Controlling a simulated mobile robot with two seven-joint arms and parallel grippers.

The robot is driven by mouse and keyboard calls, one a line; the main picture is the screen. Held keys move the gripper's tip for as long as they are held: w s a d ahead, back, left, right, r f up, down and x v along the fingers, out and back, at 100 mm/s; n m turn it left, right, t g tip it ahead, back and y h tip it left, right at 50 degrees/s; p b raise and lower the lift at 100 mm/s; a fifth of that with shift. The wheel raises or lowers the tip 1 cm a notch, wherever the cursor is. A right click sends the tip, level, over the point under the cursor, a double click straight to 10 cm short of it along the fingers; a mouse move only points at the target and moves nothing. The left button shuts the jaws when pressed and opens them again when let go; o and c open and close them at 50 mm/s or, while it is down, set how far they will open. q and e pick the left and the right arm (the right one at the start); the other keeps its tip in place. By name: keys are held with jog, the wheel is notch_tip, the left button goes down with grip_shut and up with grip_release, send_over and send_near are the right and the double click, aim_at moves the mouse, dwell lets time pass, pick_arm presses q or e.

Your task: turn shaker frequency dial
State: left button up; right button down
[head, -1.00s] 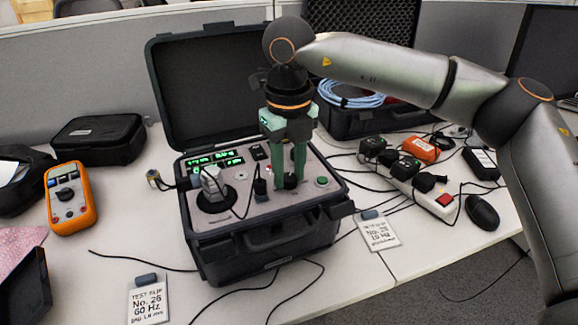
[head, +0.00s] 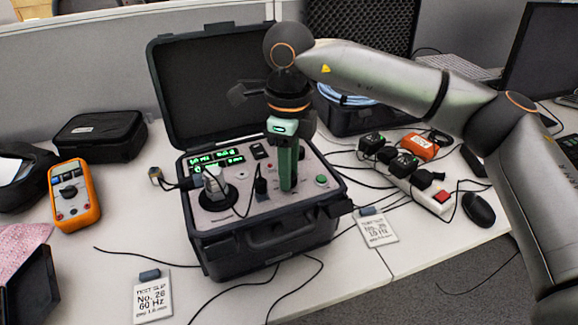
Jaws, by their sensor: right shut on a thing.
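The shaker unit is an open black case (head: 270,243) with a grey control panel (head: 240,205) and a green-lit display (head: 215,160). My right gripper (head: 287,187) points straight down at the panel's right half, its green fingers shut on the frequency dial, which they hide. A black knob (head: 261,188) stands just left of the fingers, and a green button (head: 321,181) lies to their right. A grey sensor block (head: 213,182) sits on a round black mount at the panel's left. My left gripper is not in view.
An orange multimeter (head: 75,194) lies at the left. Test slip cards lie in front (head: 152,297) and at the right (head: 377,229) of the case. A power strip (head: 425,192) with adapters and a black mouse (head: 479,209) are at the right. Loose cables cross the table.

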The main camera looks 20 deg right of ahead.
jog(key=shift+r, duration=0.1)
dwell(0.4)
jog(key=c, duration=0.5)
grip_release()
notch_tip(320, 180, up, 12)
jog(key=shift+r+p, duration=0.25)
jog(key=shift+p, duration=0.65)
